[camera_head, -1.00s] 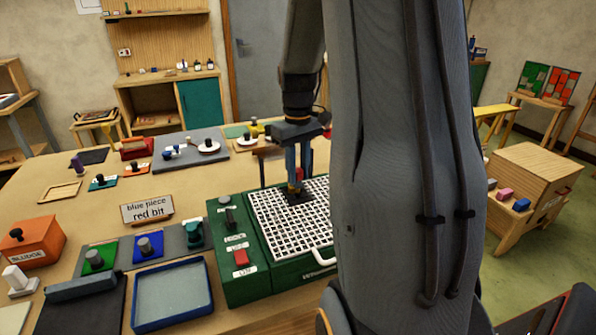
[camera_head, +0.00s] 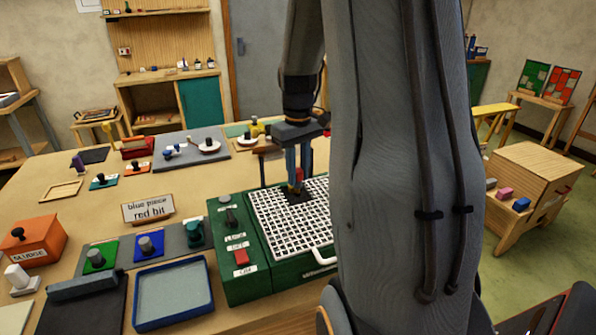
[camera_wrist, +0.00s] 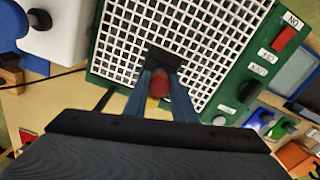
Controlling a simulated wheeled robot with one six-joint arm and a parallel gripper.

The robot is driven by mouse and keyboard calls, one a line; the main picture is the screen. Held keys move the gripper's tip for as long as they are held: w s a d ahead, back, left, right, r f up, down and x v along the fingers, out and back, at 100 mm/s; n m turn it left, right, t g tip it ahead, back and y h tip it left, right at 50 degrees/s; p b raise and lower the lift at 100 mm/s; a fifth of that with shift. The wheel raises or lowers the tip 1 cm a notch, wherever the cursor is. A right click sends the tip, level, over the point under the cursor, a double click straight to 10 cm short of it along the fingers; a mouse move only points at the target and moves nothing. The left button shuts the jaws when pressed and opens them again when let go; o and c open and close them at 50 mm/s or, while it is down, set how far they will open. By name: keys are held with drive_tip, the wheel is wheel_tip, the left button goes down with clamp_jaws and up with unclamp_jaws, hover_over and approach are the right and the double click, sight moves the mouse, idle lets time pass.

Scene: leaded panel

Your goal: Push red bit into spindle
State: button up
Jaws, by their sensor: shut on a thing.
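The red bit (camera_wrist: 159,84) is between the two fingers of my gripper (camera_wrist: 159,78) in the wrist view, with a little yellow showing beside it. In the head view, my gripper (camera_head: 297,182) points down over the white grid of the green grinder, shut on the red bit (camera_head: 298,174). The spindle area is a dark square (camera_head: 299,197) in the grid, right below the fingertips; it also shows in the wrist view (camera_wrist: 164,60). The fingers hide the bit's lower end, so I cannot tell how far it is in the spindle.
The green grinder (camera_head: 229,283) has a red switch and a dark knob on its left side. My arm hides the right.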

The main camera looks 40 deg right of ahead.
sight(298, 170)
drive_tip(key=shift+f+b, duration=0.4)
drive_tip(key=shift+f, duration=1.05)
drive_tip(key=o, duration=1.1)
drive_tip(key=shift+r+b, duration=1.2)
drive_tip(key=shift+r, duration=2.75)
